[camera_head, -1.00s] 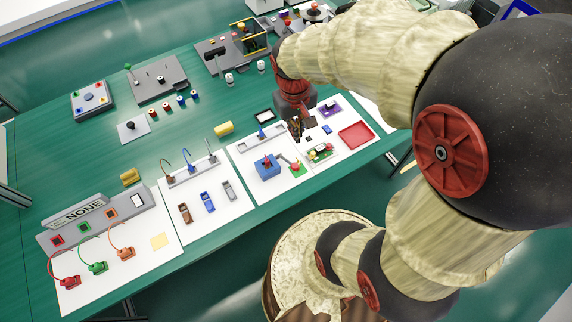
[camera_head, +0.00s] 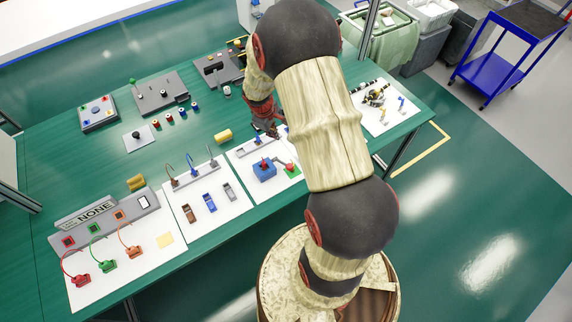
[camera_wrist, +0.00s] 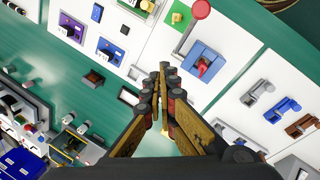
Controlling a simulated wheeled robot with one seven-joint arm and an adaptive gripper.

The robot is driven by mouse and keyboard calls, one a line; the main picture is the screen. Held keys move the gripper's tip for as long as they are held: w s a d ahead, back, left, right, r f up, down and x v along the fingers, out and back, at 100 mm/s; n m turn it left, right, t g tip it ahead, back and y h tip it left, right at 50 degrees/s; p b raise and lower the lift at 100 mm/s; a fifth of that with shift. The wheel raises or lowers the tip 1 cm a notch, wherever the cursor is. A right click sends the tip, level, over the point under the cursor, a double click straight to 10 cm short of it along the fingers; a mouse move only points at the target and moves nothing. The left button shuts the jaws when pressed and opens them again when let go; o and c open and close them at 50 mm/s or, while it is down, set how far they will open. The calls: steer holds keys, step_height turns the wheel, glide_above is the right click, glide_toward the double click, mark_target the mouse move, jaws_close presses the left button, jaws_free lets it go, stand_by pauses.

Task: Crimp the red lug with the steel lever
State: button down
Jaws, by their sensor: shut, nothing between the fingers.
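A blue block (camera_head: 264,173) stands on a white mat near the table's front edge. A small red piece, which looks like the red lug (camera_head: 264,161), sits in it. In the wrist view, the blue block (camera_wrist: 222,64) and red lug (camera_wrist: 204,68) are to the right of my fingertips. A grey steel lever (camera_wrist: 187,38) with a round red end (camera_wrist: 201,8) lies beside the block, over a green patch (camera_wrist: 179,17). My gripper (camera_wrist: 166,72) is shut and empty above the table. In the head view, my gripper (camera_head: 268,131) is behind the block, partly hidden by my arm.
Brown, blue and grey small clamps (camera_head: 208,201) lie on the mat to the left, below a rack of bent wires (camera_head: 190,176). My arm hides the mat area right of the block.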

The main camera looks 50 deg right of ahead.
steer(key=shift+s+f, duration=0.1)
steer(key=b, duration=0.6)
glide_above(283, 163)
step_height(283, 163, down, 7)
steer(key=shift+a, duration=0.25)
steer(key=shift+s, duration=0.1)
stand_by(1.0)
steer(key=shift+s+a+f, duration=0.1)
steer(key=shift+s+f, duration=0.1)
